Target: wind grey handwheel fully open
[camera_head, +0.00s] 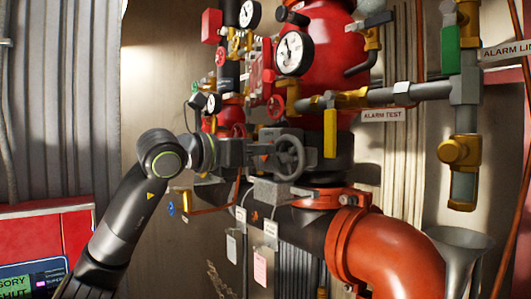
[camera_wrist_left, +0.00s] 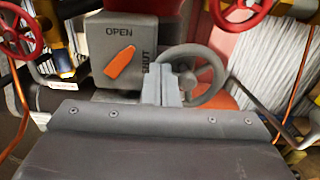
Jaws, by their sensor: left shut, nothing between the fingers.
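The grey handwheel (camera_head: 302,157) stands on the side of the valve at the centre of the head view. It also shows in the left wrist view (camera_wrist_left: 221,76), its left part hidden behind my fingers. My left gripper (camera_head: 272,152) reaches it from the left. Its fingers (camera_wrist_left: 166,84) are shut with nothing between them, in front of the wheel's left side; I cannot tell whether they touch it. A grey indicator box (camera_wrist_left: 145,36) marked OPEN and SHUT sits beside the wheel. Its orange pointer (camera_wrist_left: 120,62) slants between lower left and upper right.
Red handwheels (camera_wrist_left: 238,10) and (camera_wrist_left: 18,32) flank the box. A yellow lever (camera_head: 330,134) hangs right of the grey wheel. Above are a pressure gauge (camera_head: 294,54) and a red vessel (camera_head: 330,40). An orange pipe (camera_head: 390,255) curves below. Open space lies left of the valve.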

